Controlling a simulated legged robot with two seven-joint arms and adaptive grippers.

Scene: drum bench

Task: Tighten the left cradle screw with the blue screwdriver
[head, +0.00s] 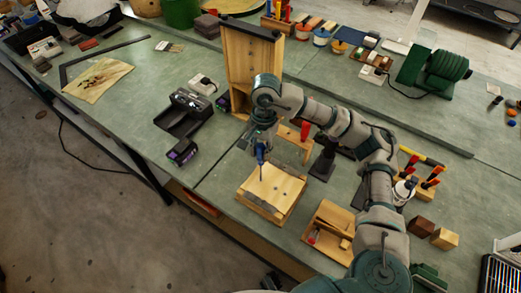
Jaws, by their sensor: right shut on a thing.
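My right gripper (263,139) is shut on the blue screwdriver (260,157), which it holds upright with the shaft pointing down. The tip is over the left part of a light wooden block (277,187) on the bench. I cannot tell whether the tip touches it. The cradle screws are too small to make out, so I cannot tell whether the tip is on the left one. My left gripper is not in view.
A tall wooden frame (240,62) stands behind the gripper. A black tray (183,113) lies to the left. A wooden tray (327,232) with pieces sits at the front right, and red-handled tools (432,177) stand beyond my arm. The green bench (130,110) has bare room at the left.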

